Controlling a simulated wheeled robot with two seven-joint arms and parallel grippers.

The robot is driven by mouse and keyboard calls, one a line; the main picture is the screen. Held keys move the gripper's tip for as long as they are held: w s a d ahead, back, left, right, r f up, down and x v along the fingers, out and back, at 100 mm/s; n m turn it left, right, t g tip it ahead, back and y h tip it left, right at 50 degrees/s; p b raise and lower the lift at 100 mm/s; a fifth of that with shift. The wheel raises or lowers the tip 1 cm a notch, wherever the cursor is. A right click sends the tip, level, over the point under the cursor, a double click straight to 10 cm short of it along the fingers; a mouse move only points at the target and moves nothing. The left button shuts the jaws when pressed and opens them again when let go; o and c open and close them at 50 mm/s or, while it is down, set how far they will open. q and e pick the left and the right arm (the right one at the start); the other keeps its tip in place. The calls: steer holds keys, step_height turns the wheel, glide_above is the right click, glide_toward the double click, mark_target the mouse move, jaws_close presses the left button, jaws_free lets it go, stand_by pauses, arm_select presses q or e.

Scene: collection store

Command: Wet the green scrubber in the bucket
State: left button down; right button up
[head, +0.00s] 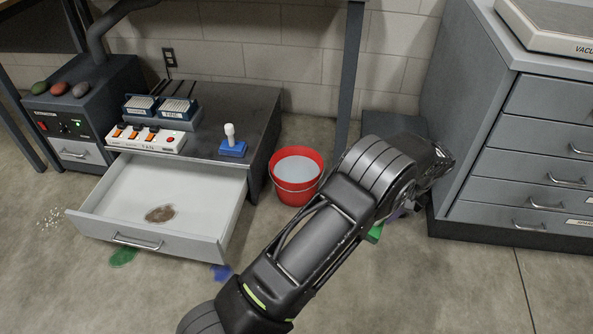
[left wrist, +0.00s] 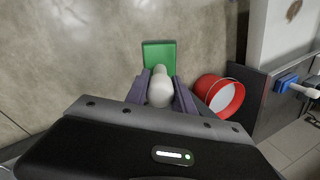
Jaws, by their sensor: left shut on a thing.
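The green scrubber (left wrist: 158,54) has a square green head and a pale knobbed handle. In the left wrist view my left gripper (left wrist: 160,84) is shut on the handle. In the head view only a green edge of the scrubber (head: 375,233) shows below my arm, and the arm mostly hides the gripper. The red bucket (head: 293,195) stands upright on the floor left of my arm, with pale water in it. The bucket also shows in the left wrist view (left wrist: 233,104), right of the scrubber and apart from it. My right gripper is in neither view.
A low dark bench (head: 255,105) left of the bucket carries a blue scrubber (head: 232,148) and a switch box (head: 146,139). Its open drawer (head: 215,180) juts out with a brown stain inside. A grey cabinet (head: 480,110) stands right. Green and blue stains mark the floor.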

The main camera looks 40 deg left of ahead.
mark_target(381, 226)
arm_select(q)
steer(key=shift+f+b, duration=1.65)
steer(key=shift+f, duration=1.5)
steer(key=shift+r+p, duration=1.45)
steer(key=shift+r, duration=0.6)
step_height(381, 226, up, 19)
